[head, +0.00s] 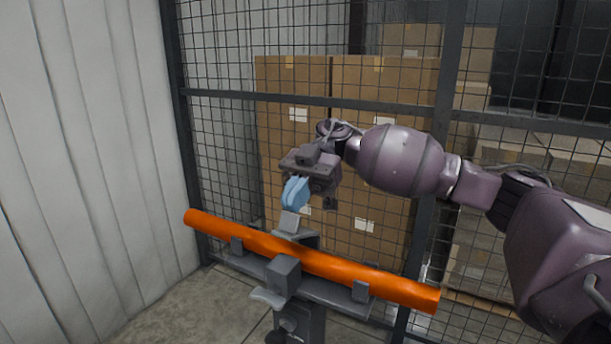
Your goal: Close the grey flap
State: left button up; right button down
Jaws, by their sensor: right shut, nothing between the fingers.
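A grey flap (289,222) stands raised behind the orange tube (355,268), near the middle of its length. The flap belongs to a grey holder (325,291), in which the tube lies. A grey block (284,272) and a small lever-like tab (267,298) sit on the holder's front side. My right gripper (294,194) comes in from the right, its blue fingers shut and empty, pointing down just above the flap's upper end. I cannot tell whether the fingertips touch the flap. My left gripper is not in view.
A wire mesh fence (440,120) with dark posts stands close behind the holder. Stacked cardboard boxes (345,130) are behind it. A pale ribbed wall (90,160) closes off the left. Bare floor (165,315) shows at the lower left.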

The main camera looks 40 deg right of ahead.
aim_at(283, 222)
jog(key=shift+s+a+f+t+h+p, duration=0.2)
jog(key=shift+s+a+t+h+p, duration=0.05)
jog(key=shift+a+h+p, duration=0.3)
jog(key=shift+s+a+f+t+h+p, duration=0.2)
jog(key=shift+a+t+h+p, duration=0.15)
jog(key=shift+h, duration=0.3)
jog(key=shift+s+a+f+t+h+p, duration=0.2)
jog(key=shift+a+f+t+h+p, duration=0.1)
jog(key=shift+h+p, duration=0.15)
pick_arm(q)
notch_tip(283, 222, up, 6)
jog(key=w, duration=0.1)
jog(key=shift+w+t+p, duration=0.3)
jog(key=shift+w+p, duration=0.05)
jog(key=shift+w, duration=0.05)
pick_arm(e)
jog(key=shift+s+a+f, duration=0.15)
jog(key=shift+a+f, duration=0.2)
jog(key=shift+f, duration=0.3)
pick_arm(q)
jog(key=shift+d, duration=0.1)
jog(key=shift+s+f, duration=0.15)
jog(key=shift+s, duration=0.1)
